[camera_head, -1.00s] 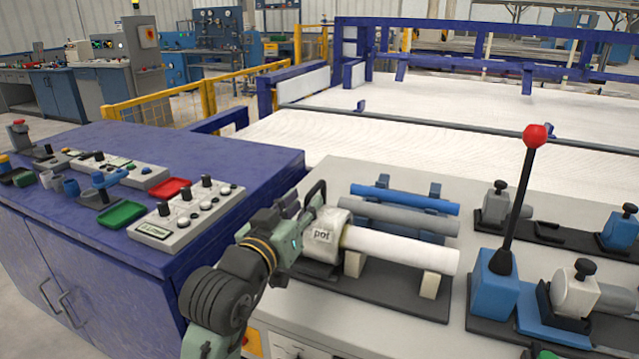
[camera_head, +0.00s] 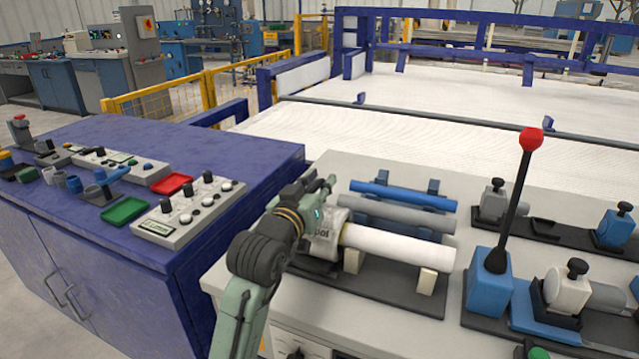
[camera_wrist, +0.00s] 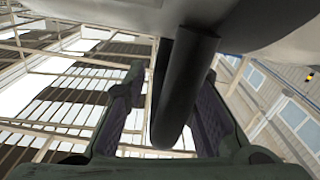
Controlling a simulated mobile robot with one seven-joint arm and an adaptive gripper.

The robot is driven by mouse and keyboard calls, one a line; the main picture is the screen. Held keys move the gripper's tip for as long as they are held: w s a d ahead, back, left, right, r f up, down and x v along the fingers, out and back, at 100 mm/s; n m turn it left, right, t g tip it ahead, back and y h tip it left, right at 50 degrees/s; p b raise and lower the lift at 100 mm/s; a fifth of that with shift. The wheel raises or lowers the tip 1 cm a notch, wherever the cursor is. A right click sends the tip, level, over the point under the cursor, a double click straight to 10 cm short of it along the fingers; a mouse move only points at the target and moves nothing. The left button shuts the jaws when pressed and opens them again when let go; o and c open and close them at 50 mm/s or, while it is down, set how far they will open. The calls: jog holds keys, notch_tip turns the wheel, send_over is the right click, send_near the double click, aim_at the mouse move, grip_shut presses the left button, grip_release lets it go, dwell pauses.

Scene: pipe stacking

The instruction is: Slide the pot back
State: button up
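The pot (camera_head: 325,243) is a pale grey-white body with a printed label at the left end of a white pipe (camera_head: 395,246). It sits on a dark base plate on the bench. My gripper (camera_head: 312,208) is at the pot's upper left side and partly covers it. In the wrist view a dark rounded bar (camera_wrist: 183,85), likely the pot's handle, hangs below a pale surface. It shows between the two fingers of my gripper (camera_wrist: 170,98). The fingers are apart, with a gap at the left; the right finger looks close to the bar. The handle is mostly hidden in the head view.
A grey pipe (camera_head: 408,216) and a blue pipe (camera_head: 405,194) lie behind the white one. A red-knobbed lever (camera_head: 514,200) stands to the right. A control panel (camera_head: 188,217) sits on the blue cabinet (camera_head: 240,165) at the left.

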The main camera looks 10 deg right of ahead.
grip_shut()
jog(key=shift+d, duration=0.1)
dwell(0.3)
jog(key=w+a+b, duration=0.2)
jog(key=w+a, duration=0.3)
jog(key=a, duration=0.4)
jog(key=shift+a+b, duration=0.2)
jog(key=shift+b, duration=0.15)
jog(key=shift+o, duration=1.2)
grip_release()
